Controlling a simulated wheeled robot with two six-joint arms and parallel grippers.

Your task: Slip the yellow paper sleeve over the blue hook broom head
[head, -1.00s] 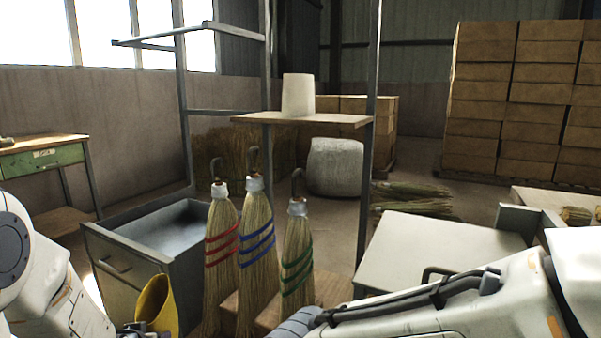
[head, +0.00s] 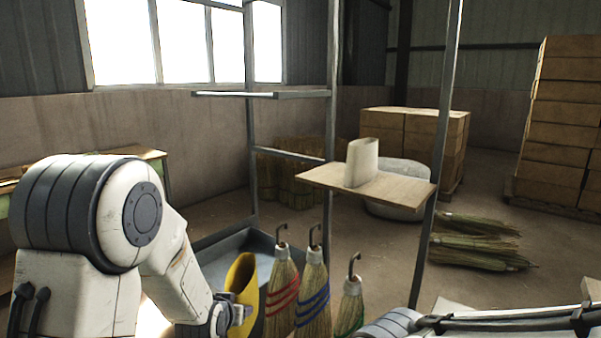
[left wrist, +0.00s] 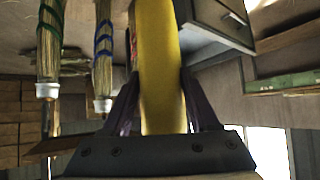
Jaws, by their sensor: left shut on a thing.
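The yellow paper sleeve (head: 243,283) is upright and slightly tilted, left of the brooms. My left gripper (head: 236,314) is shut on its lower part. In the left wrist view the sleeve (left wrist: 158,60) runs between the fingers (left wrist: 160,98). The blue-banded hook broom (head: 313,292) stands in the middle of three, its hook up and its head bare. It also shows in the left wrist view (left wrist: 103,62), apart from the sleeve. The red-banded broom (head: 282,296) stands between sleeve and blue broom. My right gripper is out of view; only its arm shows at lower right.
The green-banded broom (head: 350,308) stands right of the blue one. A wooden shelf (head: 400,189) with a pale cylinder (head: 361,163) is above and behind, between metal posts. A grey open drawer unit (head: 222,243) is behind the sleeve. Space above the hooks looks clear.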

